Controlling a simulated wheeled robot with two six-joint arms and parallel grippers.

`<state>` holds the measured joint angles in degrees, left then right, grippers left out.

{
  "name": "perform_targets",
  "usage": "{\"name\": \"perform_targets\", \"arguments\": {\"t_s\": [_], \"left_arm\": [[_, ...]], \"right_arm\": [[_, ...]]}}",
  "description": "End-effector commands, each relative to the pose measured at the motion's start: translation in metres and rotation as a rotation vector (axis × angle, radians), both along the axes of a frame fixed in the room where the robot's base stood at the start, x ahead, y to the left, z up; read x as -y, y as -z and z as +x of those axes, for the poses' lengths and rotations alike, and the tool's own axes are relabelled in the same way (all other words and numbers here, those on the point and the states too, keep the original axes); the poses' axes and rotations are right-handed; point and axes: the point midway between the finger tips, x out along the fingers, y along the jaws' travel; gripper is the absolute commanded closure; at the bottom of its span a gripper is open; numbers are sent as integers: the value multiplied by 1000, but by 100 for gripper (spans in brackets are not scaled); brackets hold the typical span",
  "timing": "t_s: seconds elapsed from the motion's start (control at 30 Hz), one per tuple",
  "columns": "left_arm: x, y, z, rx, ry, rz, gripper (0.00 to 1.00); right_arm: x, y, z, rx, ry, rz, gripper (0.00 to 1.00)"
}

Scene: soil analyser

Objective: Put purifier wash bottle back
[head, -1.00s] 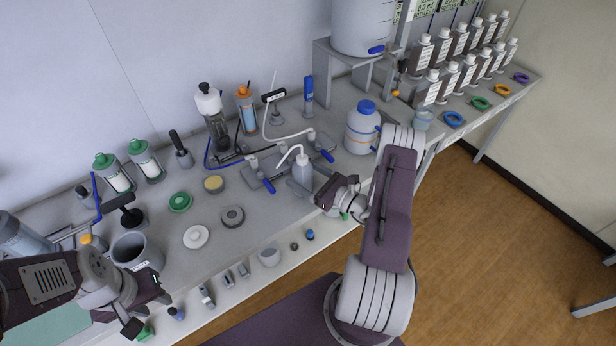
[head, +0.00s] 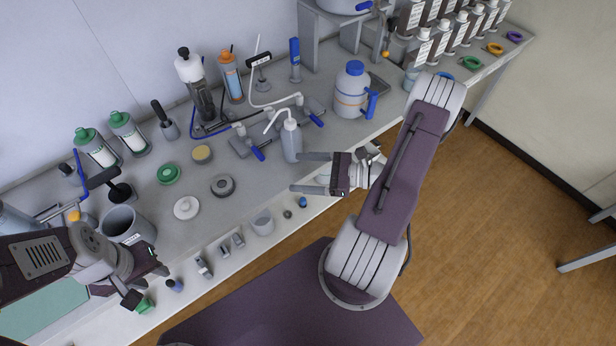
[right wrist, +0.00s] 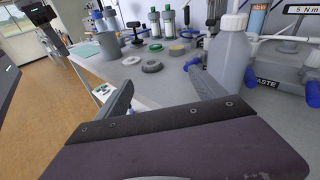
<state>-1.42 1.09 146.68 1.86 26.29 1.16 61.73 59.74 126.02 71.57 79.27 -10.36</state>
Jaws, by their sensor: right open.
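My right gripper (head: 311,174) is open and empty. Its fingers point left, in front of the bottle and apart from it. In the right wrist view the right gripper's fingers (right wrist: 162,92) are spread wide. My left gripper (head: 143,288) is at the lower left over the bench front, beside a green-capped item; its fingertips are unclear.
A blue-capped jar (head: 350,92) stands right of the bottle. Brown bottles (head: 418,48) line the far right.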

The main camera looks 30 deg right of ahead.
Motion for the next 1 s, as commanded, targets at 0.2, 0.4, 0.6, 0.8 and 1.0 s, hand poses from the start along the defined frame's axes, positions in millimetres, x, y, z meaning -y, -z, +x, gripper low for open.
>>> {"name": "perform_targets", "arguments": {"t_s": [0.2, 0.4, 0.6, 0.8, 1.0], "left_arm": [[0, 0, 0, 0, 0, 0, 64], [0, 0, 0, 0, 0, 0, 64], [0, 0, 0, 0, 0, 0, 64], [0, 0, 0, 0, 0, 0, 64], [0, 0, 0, 0, 0, 0, 64]], "right_arm": [[-94, 6, -102, 25, -1033, -703, 21], [-67, -6, -91, 432, -1578, -1431, 21], [-71, -24, -65, 670, -1672, -1672, 21], [-71, -25, -64, 669, -1673, -1673, 21], [-71, -25, -64, 668, -1671, -1672, 21]]}}
